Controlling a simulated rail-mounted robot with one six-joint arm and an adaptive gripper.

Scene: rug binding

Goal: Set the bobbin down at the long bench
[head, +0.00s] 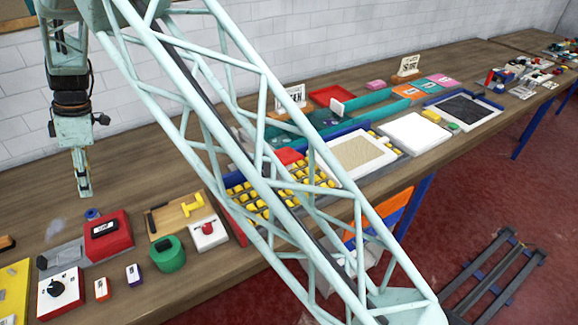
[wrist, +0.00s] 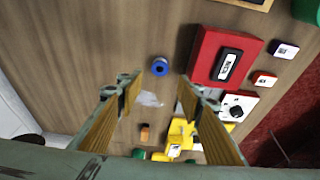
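A small blue bobbin (head: 92,214) with a round centre sits on the long wooden bench (head: 140,150), behind the red box. In the wrist view the bobbin (wrist: 160,67) shows whole, just beyond the gap between my fingertips. My gripper (head: 85,192) points down above the bench, a little behind and above the bobbin in the head view. In the wrist view my gripper (wrist: 158,90) has its two fingers well apart, with nothing between them. The bobbin and the fingers appear apart.
A red box (head: 108,234) with a black label stands close to the bobbin. A clear scrap (wrist: 150,98) lies beside the bobbin. Bare bench lies behind it.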

